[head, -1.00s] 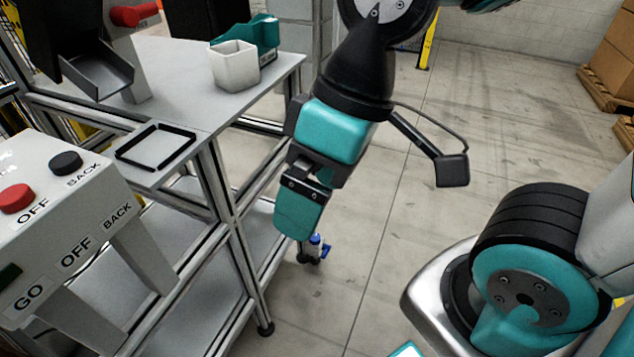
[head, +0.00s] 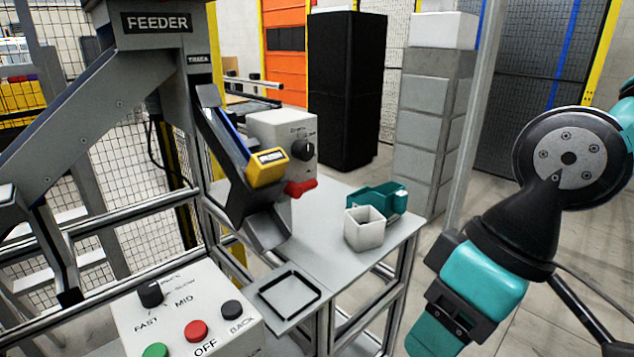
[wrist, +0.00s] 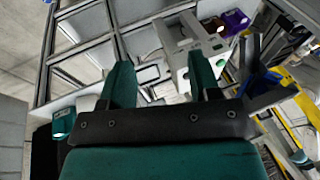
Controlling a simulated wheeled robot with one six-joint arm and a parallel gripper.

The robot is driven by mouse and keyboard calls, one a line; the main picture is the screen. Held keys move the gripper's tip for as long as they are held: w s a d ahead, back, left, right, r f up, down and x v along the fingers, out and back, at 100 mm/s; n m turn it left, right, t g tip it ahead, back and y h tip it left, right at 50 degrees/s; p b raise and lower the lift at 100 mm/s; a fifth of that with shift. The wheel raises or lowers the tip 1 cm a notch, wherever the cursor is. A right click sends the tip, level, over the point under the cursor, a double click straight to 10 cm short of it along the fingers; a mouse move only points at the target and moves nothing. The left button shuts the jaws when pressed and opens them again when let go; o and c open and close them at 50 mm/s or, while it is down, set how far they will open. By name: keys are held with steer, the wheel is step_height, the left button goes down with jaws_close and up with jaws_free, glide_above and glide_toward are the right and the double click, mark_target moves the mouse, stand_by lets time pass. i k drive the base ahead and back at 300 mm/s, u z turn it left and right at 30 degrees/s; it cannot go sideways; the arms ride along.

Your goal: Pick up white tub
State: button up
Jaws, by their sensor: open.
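The white tub (head: 365,232) is a small square open-topped container standing upright near the right end of the grey table (head: 335,262) in the head view. It stands just in front of a teal bin (head: 383,196). My gripper (head: 432,338) hangs to the right of the table, apart from the tub, its tips near the picture's bottom edge. In the wrist view my gripper (wrist: 163,72) has its two teal fingers wide apart with nothing held between them. The teal bin shows at the left there (wrist: 63,122); I cannot make out the tub surely.
A black square frame (head: 288,292) lies on a lower plate at the table's front. The feeder chute (head: 235,160) with a yellow label block and red knob stands left of the tub. A button box (head: 185,318) is in front. Open floor lies right of the table.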

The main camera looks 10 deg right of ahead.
mark_target(370, 236)
steer(key=z, duration=1.55)
steer(key=i, duration=0.9)
steer(key=u, duration=2.7)
